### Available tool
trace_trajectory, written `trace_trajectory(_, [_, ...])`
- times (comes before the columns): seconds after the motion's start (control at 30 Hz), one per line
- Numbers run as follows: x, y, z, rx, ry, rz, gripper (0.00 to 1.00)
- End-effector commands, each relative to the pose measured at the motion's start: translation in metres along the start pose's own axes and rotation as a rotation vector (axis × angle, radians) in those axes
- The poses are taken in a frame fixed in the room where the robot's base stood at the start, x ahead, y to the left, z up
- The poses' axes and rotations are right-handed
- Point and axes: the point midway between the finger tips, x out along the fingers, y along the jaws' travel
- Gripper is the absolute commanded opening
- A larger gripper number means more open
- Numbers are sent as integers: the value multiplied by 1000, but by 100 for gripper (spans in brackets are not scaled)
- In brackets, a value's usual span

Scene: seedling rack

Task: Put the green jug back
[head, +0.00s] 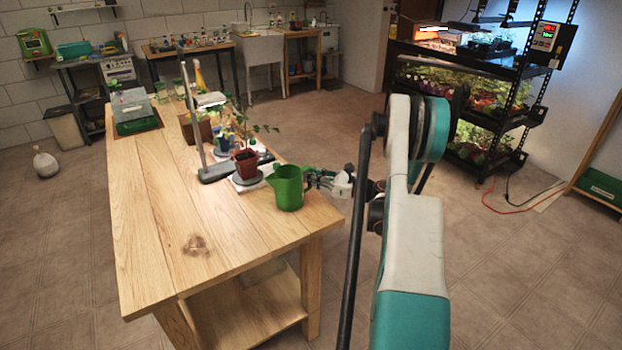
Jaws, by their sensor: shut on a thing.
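The green jug (287,190) is upright at the right side of the wooden table (190,235), near its right edge. My gripper (314,178) comes in from the right and is shut on the jug at its right side. The fingertips are small and partly hidden, so the exact grip on the jug is unclear. I cannot tell whether the jug's base touches the tabletop or is slightly above it.
A potted plant (246,164) stands on a pale saucer or tray just behind the jug. A grey stand (213,172) is left of it. A green box (134,118) sits at the table's far end. A lit seedling rack (462,100) stands back right.

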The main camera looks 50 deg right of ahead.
Motion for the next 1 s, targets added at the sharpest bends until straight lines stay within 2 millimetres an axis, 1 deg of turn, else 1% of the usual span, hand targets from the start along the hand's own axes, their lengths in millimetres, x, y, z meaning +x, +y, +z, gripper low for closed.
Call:
trace_trajectory(0.2, [0,0,-2,0,0,0,0])
trace_trajectory(0.23, [0,0,-2,0,0,0,12])
trace_trajectory(0.27, [0,0,-2,0,0,0,19])
trace_trajectory(0.3, [0,0,-2,0,0,0,28])
trace_trajectory(0.33, [0,0,-2,0,0,0,30])
trace_trajectory(0.6, [0,0,-2,0,0,0,30])
trace_trajectory(0.73, [-1,0,1,0,0,0,30])
trace_trajectory(0.87, [-18,-1,3,0,0,-3,30])
trace_trajectory(1.0, [-46,-1,4,0,0,-4,30])
